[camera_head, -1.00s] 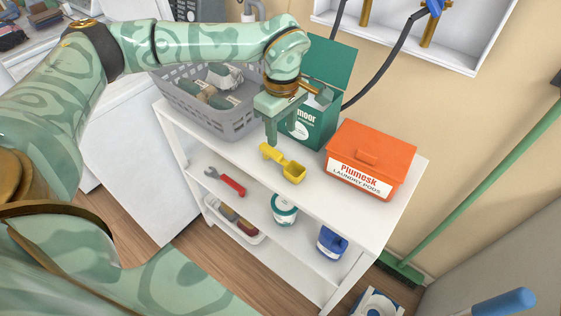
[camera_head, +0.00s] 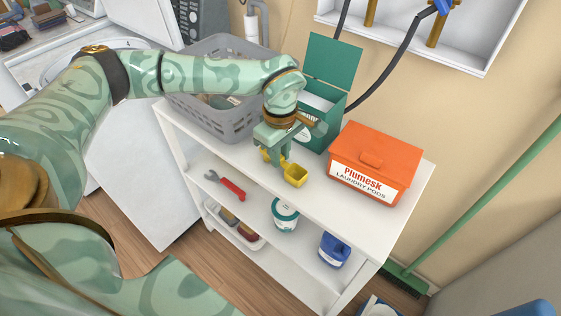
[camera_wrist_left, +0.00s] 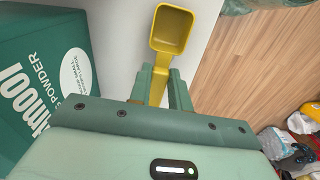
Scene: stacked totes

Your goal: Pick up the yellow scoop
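The yellow scoop (camera_head: 295,176) lies on the white shelf unit's top, between the green powder box and the front edge. Its square cup faces up, and it also shows in the left wrist view (camera_wrist_left: 172,30). My left gripper (camera_head: 275,162) is low over the top with its fingers on either side of the scoop's handle. The fingers hide part of the handle. My right gripper is not in view.
The green powder box (camera_head: 325,105) with a raised lid stands behind my gripper. An orange laundry pods box (camera_head: 372,160) stands to the right, a grey basket (camera_head: 228,90) to the left. A red-handled wrench (camera_head: 232,188) lies on the shelf below.

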